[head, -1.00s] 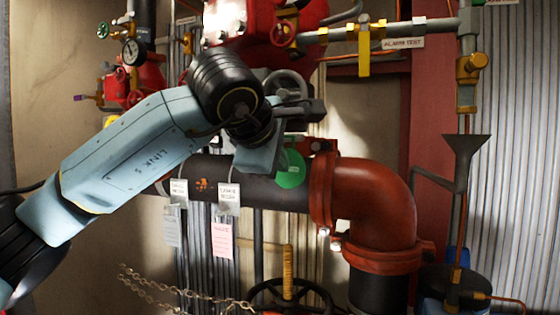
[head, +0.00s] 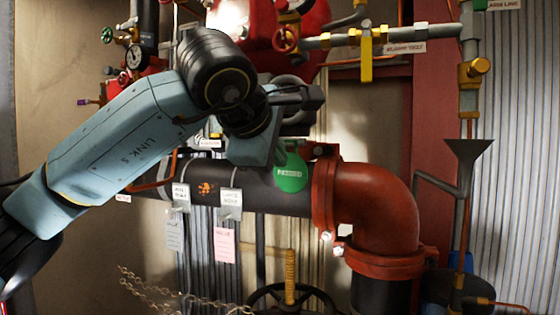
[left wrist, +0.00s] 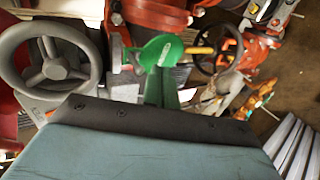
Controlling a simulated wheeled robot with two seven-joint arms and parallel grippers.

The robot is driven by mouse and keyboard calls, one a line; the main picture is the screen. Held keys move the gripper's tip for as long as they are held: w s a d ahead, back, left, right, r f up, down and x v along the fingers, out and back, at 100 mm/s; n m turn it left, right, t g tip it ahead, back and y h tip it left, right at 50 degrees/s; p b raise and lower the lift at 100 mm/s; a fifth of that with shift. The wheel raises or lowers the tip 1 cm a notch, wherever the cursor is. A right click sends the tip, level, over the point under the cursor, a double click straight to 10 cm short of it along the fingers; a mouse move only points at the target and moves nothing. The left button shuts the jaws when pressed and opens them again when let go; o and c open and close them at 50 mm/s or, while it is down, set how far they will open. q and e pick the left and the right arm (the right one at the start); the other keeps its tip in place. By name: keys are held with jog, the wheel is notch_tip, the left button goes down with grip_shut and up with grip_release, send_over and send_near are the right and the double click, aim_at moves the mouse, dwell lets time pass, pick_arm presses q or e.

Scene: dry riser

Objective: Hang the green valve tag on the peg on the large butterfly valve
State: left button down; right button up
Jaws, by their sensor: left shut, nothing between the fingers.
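The round green valve tag (head: 291,173) with white print shows in front of the dark pipe, left of the red elbow flange. In the left wrist view the tag (left wrist: 161,51) is beyond the gripper's dark edge, right of a grey handwheel (left wrist: 50,66). A grey part touches or overlaps its left edge; I cannot tell whether this is the peg. My left gripper (head: 272,153) is shut and empty, just left of and above the tag; its fingertips are mostly hidden. The grey handwheel (head: 291,84) is partly behind my wrist. My right gripper is out of view.
The dark horizontal pipe (head: 262,190) carries white labels and a pink paper tag (head: 224,244). A red elbow (head: 378,205) stands right, a yellow-lever valve (head: 366,58) above. A chain (head: 165,290) and dark handwheel (head: 290,295) are below.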

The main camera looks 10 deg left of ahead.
pick_arm(q)
jog(key=shift+s+a+r+p, duration=0.15)
jog(key=shift+s+a+r, duration=0.05)
jog(key=shift+s+r, duration=0.6)
jog(key=shift+s+a+r+p, duration=0.15)
jog(key=shift+s+a+r, duration=0.05)
jog(key=shift+s+r, duration=0.55)
jog(key=shift+w, duration=0.1)
